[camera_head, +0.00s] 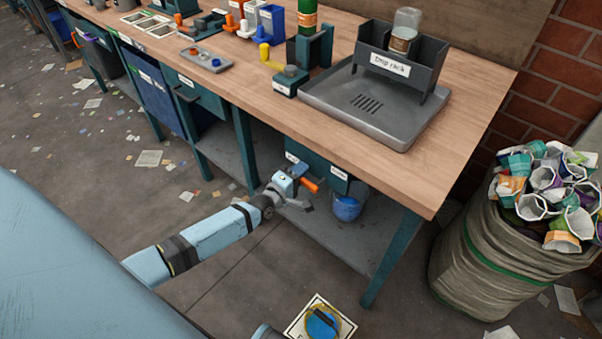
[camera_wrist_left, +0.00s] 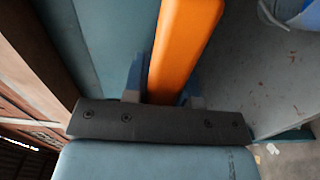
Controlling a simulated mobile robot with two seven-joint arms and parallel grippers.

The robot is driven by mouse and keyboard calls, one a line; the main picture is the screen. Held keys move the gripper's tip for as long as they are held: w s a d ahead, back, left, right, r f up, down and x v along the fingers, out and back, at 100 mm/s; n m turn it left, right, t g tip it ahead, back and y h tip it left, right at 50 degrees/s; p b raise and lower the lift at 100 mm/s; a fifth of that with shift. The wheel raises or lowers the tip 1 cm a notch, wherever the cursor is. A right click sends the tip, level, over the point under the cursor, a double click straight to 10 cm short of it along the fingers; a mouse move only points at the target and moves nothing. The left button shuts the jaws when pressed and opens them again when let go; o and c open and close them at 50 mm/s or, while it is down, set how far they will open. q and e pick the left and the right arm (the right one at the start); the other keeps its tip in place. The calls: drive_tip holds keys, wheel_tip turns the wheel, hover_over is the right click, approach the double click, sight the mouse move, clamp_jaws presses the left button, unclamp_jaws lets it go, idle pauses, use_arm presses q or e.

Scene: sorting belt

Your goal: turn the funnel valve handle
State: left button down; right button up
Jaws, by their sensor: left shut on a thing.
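The orange valve handle (camera_head: 310,185) sticks out at the front of a teal housing (camera_head: 318,160) with white labels under the workbench. My left gripper (camera_head: 298,190) is at the handle and shut on it. In the left wrist view the orange handle (camera_wrist_left: 182,45) runs between the two fingers of the left gripper (camera_wrist_left: 165,88). The handle's far end and its pivot are not clear there. A blue bucket (camera_head: 347,208) stands on the lower shelf beside the housing. My right gripper is not in view.
The wooden workbench (camera_head: 440,170) is above the gripper, with a drip rack (camera_head: 390,65) in a grey tray. A teal table leg (camera_head: 388,258) stands to the right. A sack of crushed cups (camera_head: 475,270) is at far right. The floor in front is mostly clear.

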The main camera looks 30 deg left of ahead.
use_arm(q)
drive_tip(key=shift+f+n, duration=0.25)
drive_tip(key=shift+n, duration=0.05)
drive_tip(key=c, duration=0.9)
unclamp_jaws()
drive_tip(key=shift+s, duration=0.1)
drive_tip(key=s, duration=0.4)
drive_tip(key=s+a+p, duration=0.1)
drive_tip(key=s, duration=0.4)
drive_tip(key=s+a, duration=0.1)
drive_tip(key=s, duration=0.3)
drive_tip(key=shift+s, duration=0.3)
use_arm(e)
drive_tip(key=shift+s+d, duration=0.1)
